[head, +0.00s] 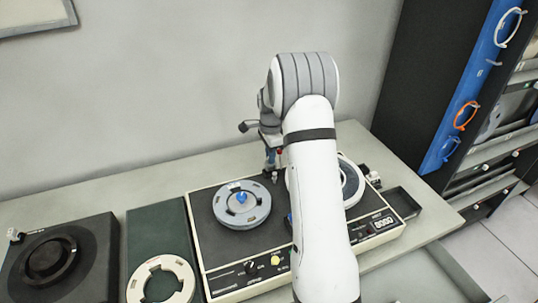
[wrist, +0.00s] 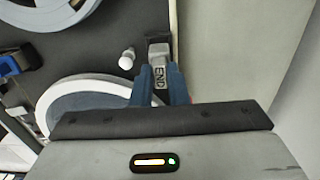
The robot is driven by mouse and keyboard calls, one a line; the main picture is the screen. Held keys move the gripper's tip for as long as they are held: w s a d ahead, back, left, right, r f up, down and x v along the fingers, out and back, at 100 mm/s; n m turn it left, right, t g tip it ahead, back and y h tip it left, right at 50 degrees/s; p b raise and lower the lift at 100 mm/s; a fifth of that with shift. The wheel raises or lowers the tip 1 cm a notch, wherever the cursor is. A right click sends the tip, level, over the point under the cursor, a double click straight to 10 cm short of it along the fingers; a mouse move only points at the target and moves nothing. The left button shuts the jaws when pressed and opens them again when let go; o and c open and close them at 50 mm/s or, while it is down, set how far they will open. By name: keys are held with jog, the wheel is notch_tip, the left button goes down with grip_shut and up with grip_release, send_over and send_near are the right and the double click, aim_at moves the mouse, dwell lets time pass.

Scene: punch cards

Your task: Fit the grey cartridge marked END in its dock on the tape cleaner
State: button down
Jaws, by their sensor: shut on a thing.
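The grey cartridge marked END (wrist: 160,76) is between the two blue fingers of my gripper (wrist: 161,84) in the wrist view, its label facing the camera. My gripper is shut on it. A grey block (wrist: 158,48) shows just beyond the fingertips; I cannot tell whether it is the cartridge's end or part of the dock. In the head view my gripper (head: 271,160) is small, pointing down over the back edge of the tape cleaner (head: 212,262). My arm hides much of the machine's right half. I cannot tell whether the cartridge is seated.
A grey reel with a blue hub (head: 242,204) sits on the cleaner's left side. Another reel (head: 352,182) is partly behind my arm. A white post (wrist: 127,58) stands left of the cartridge. A loose pale ring (head: 160,281) and a black unit (head: 60,260) lie further left.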

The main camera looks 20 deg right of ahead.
jog(key=shift+f+b, duration=0.95)
jog(key=shift+f, duration=0.5)
dwell(0.5)
jog(key=c, duration=1.3)
grip_release()
jog(key=shift+c, duration=0.2)
jog(key=shift+c, duration=0.9)
jog(key=shift+r, duration=0.1)
jog(key=shift+r+p, duration=2.25)
jog(key=shift+r, duration=1.7)
